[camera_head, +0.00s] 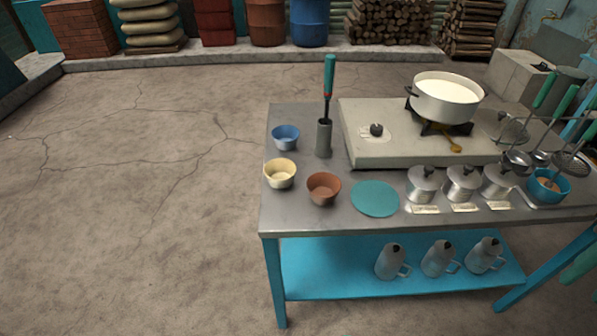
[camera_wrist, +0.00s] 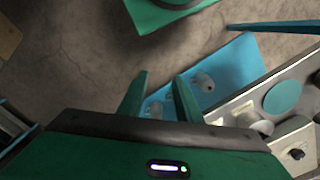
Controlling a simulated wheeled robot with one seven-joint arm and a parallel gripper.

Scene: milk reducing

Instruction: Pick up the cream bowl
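The cream bowl (camera_head: 280,179) stands upright near the left end of the metal table (camera_head: 330,218) in the head view. A blue bowl (camera_head: 285,141) is behind it, and a brown bowl (camera_head: 323,192) is just to its right, nearer the front edge. I cannot make out the cream bowl in the wrist view. My gripper (camera_wrist: 160,78) shows in the wrist view with its two green fingers apart and nothing between them. It points toward the floor and the blue lower shelf (camera_wrist: 232,65), away from the cream bowl.
A grey cup (camera_head: 324,140) with a green-handled tool stands behind the brown bowl. A stove (camera_head: 375,150) bears a pot of white liquid (camera_head: 446,97). A teal disc (camera_head: 375,199), metal pots (camera_head: 421,185) and a blue bowl of utensils (camera_head: 548,188) are to the right. Floor left of the table is clear.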

